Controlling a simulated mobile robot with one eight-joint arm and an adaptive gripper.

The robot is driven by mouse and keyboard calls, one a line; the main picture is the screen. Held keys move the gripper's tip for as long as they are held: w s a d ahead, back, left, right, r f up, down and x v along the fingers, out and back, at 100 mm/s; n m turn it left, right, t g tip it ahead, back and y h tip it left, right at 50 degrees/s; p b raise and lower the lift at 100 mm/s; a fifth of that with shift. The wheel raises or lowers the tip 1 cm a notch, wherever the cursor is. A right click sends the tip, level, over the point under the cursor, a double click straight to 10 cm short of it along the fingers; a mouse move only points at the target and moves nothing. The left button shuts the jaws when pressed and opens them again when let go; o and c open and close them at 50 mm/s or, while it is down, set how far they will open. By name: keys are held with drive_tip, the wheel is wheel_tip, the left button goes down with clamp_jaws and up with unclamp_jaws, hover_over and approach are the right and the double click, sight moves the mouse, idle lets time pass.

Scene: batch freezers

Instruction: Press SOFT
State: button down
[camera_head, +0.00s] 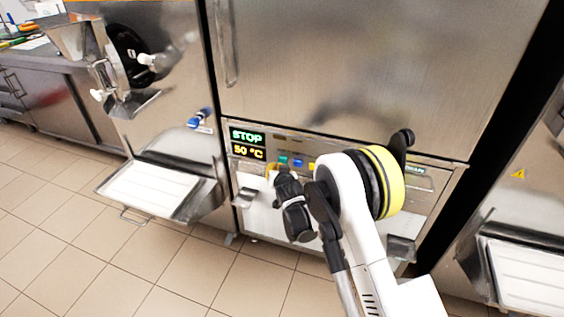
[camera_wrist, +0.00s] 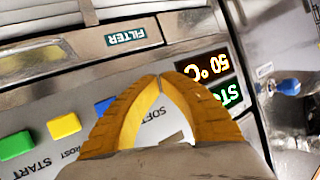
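The word SOFT (camera_wrist: 153,116) shows upside down between my gripper's fingers in the wrist view; any button beside it is hidden there by the fingers. In the head view, a teal button (camera_head: 283,160) is the leftmost in the row on the panel, beside a blue button (camera_head: 298,163); its label is too small to read. My gripper (camera_head: 272,169) is at the panel's left part, just below and left of the teal button. In the wrist view my gripper's (camera_wrist: 159,78) yellow fingertips meet, with nothing between them. I cannot tell whether they touch the panel.
The display (camera_head: 248,143) reads STOP and 50 °C. The wrist view also shows the blue button (camera_wrist: 104,104), a yellow button (camera_wrist: 64,125) and a green START button (camera_wrist: 15,145). A metal tray with a white top (camera_head: 150,188) juts out at left.

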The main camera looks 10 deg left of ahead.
drive_tip(key=shift+w, duration=0.15)
idle(0.8)
drive_tip(key=shift+w, duration=0.25)
drive_tip(key=shift+w+d, duration=0.15)
drive_tip(key=shift+w, duration=0.4)
idle(0.6)
idle(0.3)
drive_tip(key=shift+s, duration=0.95)
drive_tip(key=shift+s, duration=0.15)
drive_tip(key=s, duration=0.2)
drive_tip(key=s+a, duration=0.1)
drive_tip(key=s, duration=0.1)
drive_tip(key=shift+s, duration=0.35)
drive_tip(key=shift+d, duration=0.15)
